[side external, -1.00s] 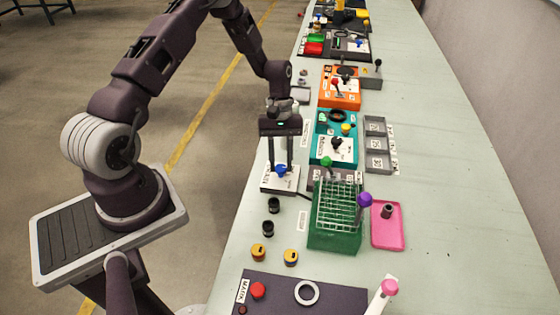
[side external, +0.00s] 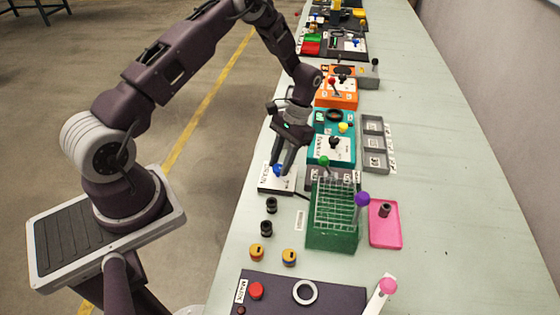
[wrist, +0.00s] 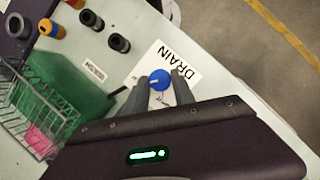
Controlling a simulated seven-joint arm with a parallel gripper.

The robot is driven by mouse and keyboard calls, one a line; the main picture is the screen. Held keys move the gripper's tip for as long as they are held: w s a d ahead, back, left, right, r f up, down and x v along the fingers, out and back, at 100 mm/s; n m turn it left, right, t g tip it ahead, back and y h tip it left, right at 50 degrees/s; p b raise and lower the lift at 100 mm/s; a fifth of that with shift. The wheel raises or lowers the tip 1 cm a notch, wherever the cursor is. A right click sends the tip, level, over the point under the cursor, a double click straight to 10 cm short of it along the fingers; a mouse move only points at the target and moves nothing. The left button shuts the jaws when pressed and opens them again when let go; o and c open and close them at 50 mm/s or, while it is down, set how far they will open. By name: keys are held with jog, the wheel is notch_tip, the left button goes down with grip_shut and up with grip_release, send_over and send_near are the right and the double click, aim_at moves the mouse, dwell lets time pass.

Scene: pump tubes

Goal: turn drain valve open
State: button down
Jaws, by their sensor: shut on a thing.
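The drain valve's blue knob (wrist: 160,79) sits on a white plate marked DRAIN (wrist: 187,62). In the side view the blue knob (side external: 278,170) is partly covered by my fingers, above its white plate (side external: 265,187). My gripper (wrist: 167,88) has its two grey fingertips on either side of the knob, shut on it. In the side view my gripper (side external: 283,168) is tilted and reaches down to the knob. A white pointer mark shows on top of the knob in the wrist view.
A green rack with a wire basket (side external: 335,215) stands close to the right of the valve plate. Black fittings (side external: 266,228) and orange-yellow caps (side external: 289,256) stand nearer the camera. A teal station (side external: 330,148) lies behind. Bare table lies on the far right.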

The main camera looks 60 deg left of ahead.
jog(key=shift+m+y, duration=0.3)
jog(key=shift+m, duration=0.3)
jog(key=c, duration=1.1)
grip_release()
jog(key=v, duration=0.7)
jog(key=shift+d+r, duration=0.1)
